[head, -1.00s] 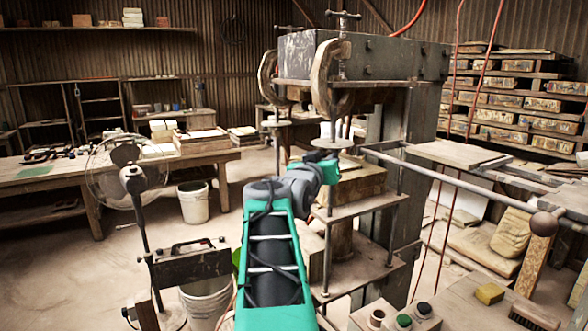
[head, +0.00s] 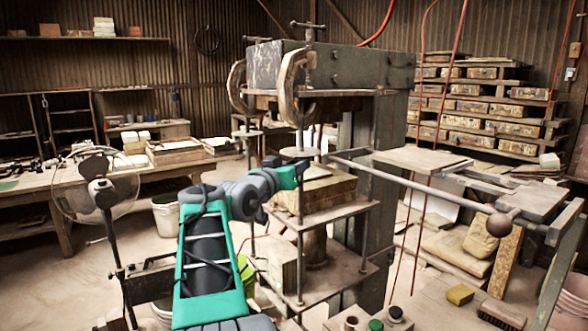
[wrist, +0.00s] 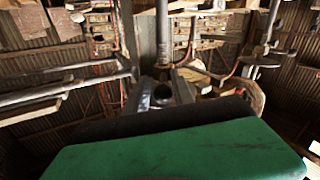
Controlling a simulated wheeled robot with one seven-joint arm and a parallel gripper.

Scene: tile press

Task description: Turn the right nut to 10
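The press (head: 335,66) stands in the middle of the head view, with upright threaded rods at its front. A round plate-like disc (head: 299,152) sits on the right front rod, and a similar disc (head: 247,133) is on the left one. I cannot tell for sure which part is the right nut, and no number mark is readable. My gripper (head: 302,167) is close to the right rod, just below the right disc; contact cannot be told. Its fingers are too small there to judge. In the wrist view, a vertical metal rod (wrist: 162,35) rises beyond dark gripper parts.
A long bar with a ball end (head: 499,225) sticks out to the right of the press. A fan (head: 98,192) stands at left, before a workbench (head: 110,182). A wooden block (head: 318,194) lies on the press plate. Loaded shelves (head: 470,105) stand at back right.

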